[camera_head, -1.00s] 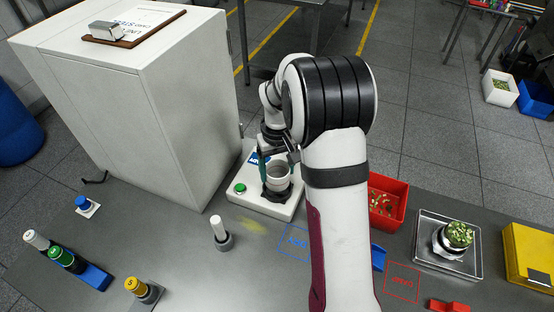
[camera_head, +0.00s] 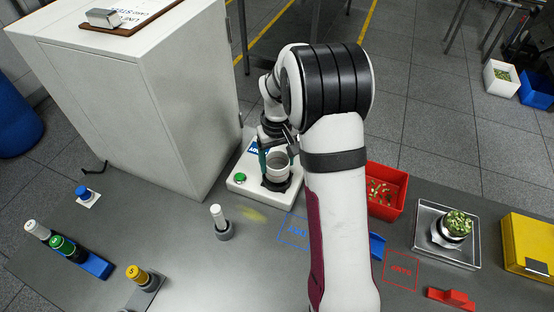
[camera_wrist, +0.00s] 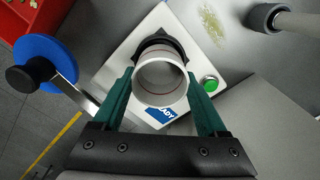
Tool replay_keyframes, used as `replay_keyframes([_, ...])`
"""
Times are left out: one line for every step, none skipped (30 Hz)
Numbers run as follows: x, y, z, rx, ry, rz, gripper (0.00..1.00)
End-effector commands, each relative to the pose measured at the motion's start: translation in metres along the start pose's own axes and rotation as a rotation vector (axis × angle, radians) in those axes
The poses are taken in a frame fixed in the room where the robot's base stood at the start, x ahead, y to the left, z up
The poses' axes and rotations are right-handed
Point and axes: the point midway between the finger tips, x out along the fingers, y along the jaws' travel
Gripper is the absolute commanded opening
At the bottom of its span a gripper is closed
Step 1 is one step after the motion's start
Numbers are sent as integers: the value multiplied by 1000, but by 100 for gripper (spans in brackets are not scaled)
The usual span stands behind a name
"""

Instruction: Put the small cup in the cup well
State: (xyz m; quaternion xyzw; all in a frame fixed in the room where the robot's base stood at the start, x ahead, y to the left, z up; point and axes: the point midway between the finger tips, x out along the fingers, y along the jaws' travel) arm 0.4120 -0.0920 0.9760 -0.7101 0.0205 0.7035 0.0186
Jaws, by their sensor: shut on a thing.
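The small cup (camera_head: 278,164) is a grey-white open cylinder. It stands upright at the black cup well (camera_head: 283,183) on the white base unit (camera_head: 241,195) with a green button. In the wrist view the cup (camera_wrist: 160,84) shows its open mouth with a thin dark line inside, and the black well (camera_wrist: 158,42) shows around its far side. My gripper (camera_wrist: 160,95) has its green fingers on both sides of the cup, shut on it. My gripper also shows in the head view (camera_head: 275,150), partly hidden by my arm. Whether the cup is fully seated is hard to tell.
A white cabinet (camera_head: 140,100) stands close left of the base. A white-topped peg (camera_head: 219,222) stands in front, with a yellowish spill beside it. A red bin (camera_head: 385,190) and a metal tray (camera_head: 445,258) are right of my arm. A blue disc tool (camera_wrist: 38,62) shows in the wrist view.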

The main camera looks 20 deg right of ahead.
Motion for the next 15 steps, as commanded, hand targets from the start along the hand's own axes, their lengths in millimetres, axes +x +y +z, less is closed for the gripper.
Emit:
replay_keyframes([1, 0, 0, 0, 0, 0, 21])
replay_keyframes([1, 0, 0, 0, 0, 0, 21])
replay_keyframes([2, 0, 0, 0, 0, 0, 21])
replay_keyframes([3, 0, 0, 0, 0, 0, 21])
replay_keyframes([4, 0, 0, 0, 0, 0, 21])
replay_keyframes([5, 0, 0, 1, 0, 0, 21])
replay_keyframes([6, 0, 0, 1, -1, 0, 21])
replay_keyframes([6, 0, 0, 1, -1, 0, 21])
replay_keyframes([8, 0, 0, 1, -1, -1, 21])
replay_keyframes([8, 0, 0, 1, -1, -1, 21])
replay_keyframes([9, 0, 0, 1, -1, -1, 21])
replay_keyframes([10, 0, 0, 1, -1, 0, 21])
replay_keyframes([11, 0, 0, 1, -1, 0, 21])
replay_keyframes([12, 0, 0, 1, 0, 0, 21])
replay_keyframes([13, 0, 0, 1, 0, 0, 21])
